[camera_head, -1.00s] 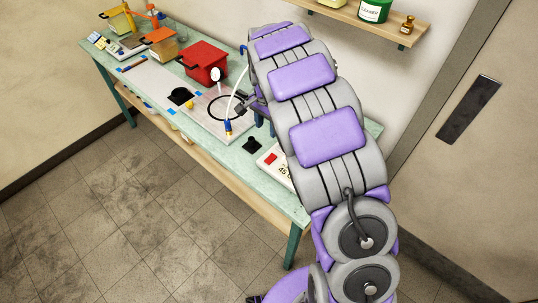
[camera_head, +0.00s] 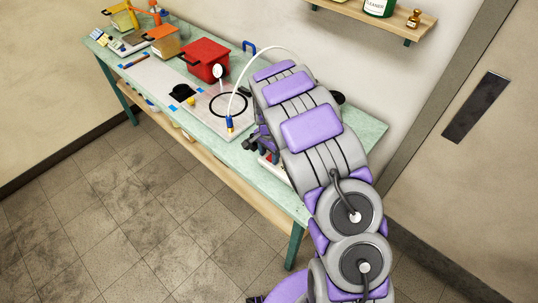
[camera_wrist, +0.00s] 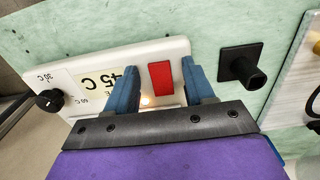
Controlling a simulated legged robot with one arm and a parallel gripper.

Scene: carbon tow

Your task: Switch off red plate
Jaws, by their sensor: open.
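A red rectangular switch (camera_wrist: 161,77) sits on a white control box (camera_wrist: 173,50) in the wrist view. The box has a "45 C" label (camera_wrist: 103,82), a black dial (camera_wrist: 49,100) marked 30 C and 60 C, and a small glowing lamp (camera_wrist: 145,101) beside the switch. My gripper (camera_wrist: 159,68) is open, with one blue finger on each side of the red switch and nothing held. I cannot tell whether the fingers touch the box. In the head view my arm hides most of the box.
A black knob-like fitting (camera_wrist: 241,67) stands on the green bench right of the box in the wrist view. In the head view a red pot (camera_head: 205,60), an orange-lidded container (camera_head: 162,40) and a white tube (camera_head: 240,88) are on the bench. A shelf (camera_head: 385,22) hangs above.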

